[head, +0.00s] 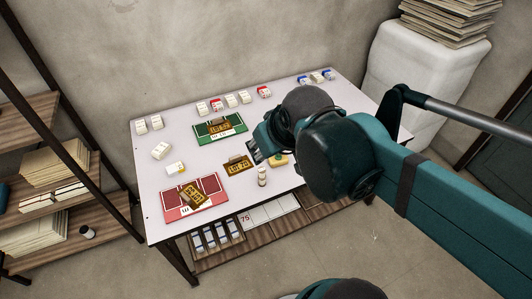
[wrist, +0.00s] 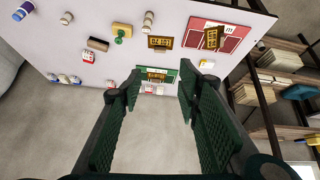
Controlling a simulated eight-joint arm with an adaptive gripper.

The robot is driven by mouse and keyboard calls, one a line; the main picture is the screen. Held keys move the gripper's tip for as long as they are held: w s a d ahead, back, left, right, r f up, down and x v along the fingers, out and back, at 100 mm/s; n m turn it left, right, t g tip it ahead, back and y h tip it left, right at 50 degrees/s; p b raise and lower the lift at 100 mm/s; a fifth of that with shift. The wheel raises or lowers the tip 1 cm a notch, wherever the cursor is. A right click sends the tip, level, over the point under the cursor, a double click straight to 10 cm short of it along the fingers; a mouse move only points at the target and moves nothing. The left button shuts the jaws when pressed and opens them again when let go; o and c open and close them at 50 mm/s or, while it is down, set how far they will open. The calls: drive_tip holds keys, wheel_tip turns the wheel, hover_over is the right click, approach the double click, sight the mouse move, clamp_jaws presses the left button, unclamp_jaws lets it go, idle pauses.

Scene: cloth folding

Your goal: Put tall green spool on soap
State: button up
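My gripper (wrist: 160,92) is open and empty in the wrist view, its two dark green fingers apart above the table's back part. In the head view my gripper (head: 262,148) is mostly hidden behind my arm. A yellow slab (head: 278,161), possibly the soap, lies right of centre on the table; in the wrist view it shows as a yellow block (wrist: 122,27) with a green knob-like piece (wrist: 119,40) on or against it. I cannot tell whether that piece is the tall green spool. A pale spool-like cylinder (wrist: 148,21) stands close by.
The white table (head: 155,190) holds a green board (head: 235,127), a red board (head: 180,212), a brown plaque (head: 238,167) and several small white blocks along the back.

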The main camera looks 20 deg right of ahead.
drive_tip(key=shift+s+a+m+t, duration=0.2)
drive_tip(key=shift+s+m, duration=0.1)
drive_tip(key=shift+s, duration=0.2)
drive_tip(key=shift+s+a+m+t, duration=0.1)
drive_tip(key=shift+s+a+m, duration=0.15)
drive_tip(key=shift+s, duration=0.2)
idle(0.7)
